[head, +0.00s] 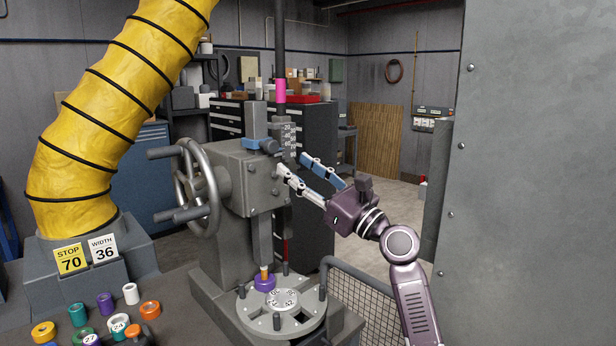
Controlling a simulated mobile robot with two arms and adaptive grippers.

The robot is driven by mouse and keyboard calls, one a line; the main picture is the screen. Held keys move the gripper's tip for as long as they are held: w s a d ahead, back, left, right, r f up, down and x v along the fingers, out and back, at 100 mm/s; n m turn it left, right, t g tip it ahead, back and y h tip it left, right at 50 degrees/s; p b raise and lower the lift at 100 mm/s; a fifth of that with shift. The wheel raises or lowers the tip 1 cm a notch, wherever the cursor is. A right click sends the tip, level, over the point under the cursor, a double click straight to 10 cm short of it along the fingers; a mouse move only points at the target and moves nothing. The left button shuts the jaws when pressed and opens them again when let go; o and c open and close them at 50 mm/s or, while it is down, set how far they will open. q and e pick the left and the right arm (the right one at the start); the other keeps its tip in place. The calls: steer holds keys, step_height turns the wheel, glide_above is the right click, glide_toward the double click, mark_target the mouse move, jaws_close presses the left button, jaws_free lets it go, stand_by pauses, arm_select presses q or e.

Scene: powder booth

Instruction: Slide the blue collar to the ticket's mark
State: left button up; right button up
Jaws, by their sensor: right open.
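The blue collar (256,143) sits on the upright at the top of the grey press housing, with a dark knob at its right side. A numbered scale (288,138) stands just right of it; its small figures are hard to read. The yellow ticket (70,260) reads STOP 70, and the white ticket (103,249) beside it reads WIDTH 36. My right gripper (295,165) is open, its two fingers pointing left toward the housing, a little below and right of the collar. I see nothing between the fingers. My left gripper is out of view.
A spoked handwheel (197,187) stands left of the housing. A round indexing table (283,316) with pegs is below. Several coloured rings lie at the lower left. A yellow hose (95,120) fills the upper left, and a grey panel (540,170) closes off the right.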

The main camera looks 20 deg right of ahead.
steer(key=shift+v, duration=1.5)
